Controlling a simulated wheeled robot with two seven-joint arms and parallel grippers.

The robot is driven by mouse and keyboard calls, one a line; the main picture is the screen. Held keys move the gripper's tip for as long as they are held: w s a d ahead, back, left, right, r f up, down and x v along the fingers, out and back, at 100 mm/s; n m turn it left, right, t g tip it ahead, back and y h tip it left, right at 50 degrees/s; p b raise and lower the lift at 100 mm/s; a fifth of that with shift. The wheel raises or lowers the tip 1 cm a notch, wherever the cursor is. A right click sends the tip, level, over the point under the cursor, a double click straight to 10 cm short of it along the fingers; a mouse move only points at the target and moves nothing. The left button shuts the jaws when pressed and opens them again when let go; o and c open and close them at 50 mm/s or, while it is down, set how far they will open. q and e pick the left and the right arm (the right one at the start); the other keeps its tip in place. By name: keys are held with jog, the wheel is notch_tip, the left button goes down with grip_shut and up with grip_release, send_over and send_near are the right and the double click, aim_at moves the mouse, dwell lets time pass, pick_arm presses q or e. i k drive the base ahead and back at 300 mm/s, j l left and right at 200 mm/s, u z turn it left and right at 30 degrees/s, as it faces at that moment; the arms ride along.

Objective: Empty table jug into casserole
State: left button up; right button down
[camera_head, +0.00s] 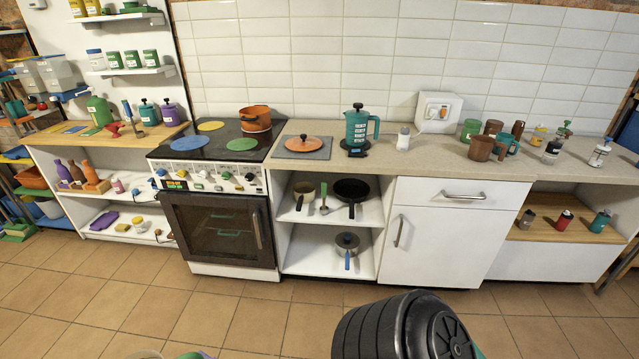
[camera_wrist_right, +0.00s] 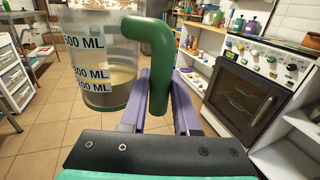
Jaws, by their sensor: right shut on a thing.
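The jug (camera_wrist_right: 95,55) is a clear measuring jug with a green base, a green handle and dark ML marks. Some pale yellowish liquid shows low in it, and its top is cut off by the frame. My right gripper (camera_wrist_right: 160,88) is shut on the jug's handle, and the jug looks roughly upright. The casserole (camera_head: 256,120) is an orange pot at the back right of the stove. An orange lid (camera_head: 302,142) lies apart from it, on a grey mat on the counter. My left gripper is not in view.
The stove (camera_head: 215,143) has coloured hotplates, with a dark oven door (camera_head: 219,230) below. A teal lidded pitcher (camera_head: 357,127) and a white shaker (camera_head: 403,138) stand right of the lid. Mugs (camera_head: 482,148) and bottles crowd the right counter.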

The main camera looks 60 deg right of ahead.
aim_at(256, 118)
jog(key=i+l+z, duration=0.1)
jog(key=i+z, duration=0.75)
jog(key=i+j+z, duration=0.1)
jog(key=i+z, duration=0.3)
jog(key=i+j+z, duration=0.2)
jog(key=z, duration=0.2)
jog(key=i+j, duration=0.05)
jog(key=i, duration=0.05)
